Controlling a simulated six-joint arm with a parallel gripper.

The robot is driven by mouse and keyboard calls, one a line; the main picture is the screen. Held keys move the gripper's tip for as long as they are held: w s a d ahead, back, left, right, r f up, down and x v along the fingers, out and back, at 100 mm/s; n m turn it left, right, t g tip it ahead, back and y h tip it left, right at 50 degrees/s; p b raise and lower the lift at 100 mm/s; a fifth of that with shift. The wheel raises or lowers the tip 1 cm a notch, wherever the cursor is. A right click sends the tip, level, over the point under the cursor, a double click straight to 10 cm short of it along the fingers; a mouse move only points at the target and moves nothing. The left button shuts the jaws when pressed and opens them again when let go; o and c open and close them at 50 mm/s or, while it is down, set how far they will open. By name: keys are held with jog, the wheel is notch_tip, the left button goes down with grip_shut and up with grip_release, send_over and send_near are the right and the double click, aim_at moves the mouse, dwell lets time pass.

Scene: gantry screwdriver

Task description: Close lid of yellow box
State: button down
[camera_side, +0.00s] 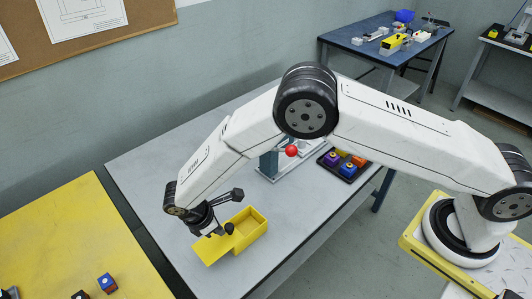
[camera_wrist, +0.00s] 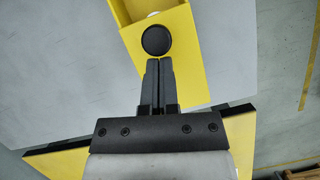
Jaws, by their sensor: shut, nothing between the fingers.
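The yellow box (camera_side: 249,226) stands on the grey table. Its top is open and the inside shows. Its yellow lid (camera_side: 208,250) lies swung out to the left of the box, low and close to the tabletop. In the wrist view the box (camera_wrist: 125,10) is at the top and the lid (camera_wrist: 190,75) extends down from it. A round black knob (camera_wrist: 155,40) shows on the yellow part. My gripper (camera_side: 226,230) is at the lid, by the box's left end. In the wrist view its fingers (camera_wrist: 158,62) are together and empty, with tips just below the knob. I cannot tell whether they touch it.
Behind the box on the grey table (camera_side: 150,160) are a grey fixture with a red ball (camera_side: 291,151) and a black tray of coloured blocks (camera_side: 330,158). A yellow table (camera_side: 60,235) with small blocks adjoins on the left. The table's far left is clear.

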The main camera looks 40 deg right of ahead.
jog(key=d, duration=0.8)
jog(key=shift+d, duration=0.25)
jog(key=shift+w+a, duration=0.1)
jog(key=shift+a, duration=0.4)
jog(key=a, duration=0.3)
jog(key=shift+w+a+r, duration=0.2)
jog(key=shift+w+a, duration=0.05)
jog(key=shift+w, duration=0.15)
jog(key=v, duration=0.9)
jog(key=shift+r, duration=0.3)
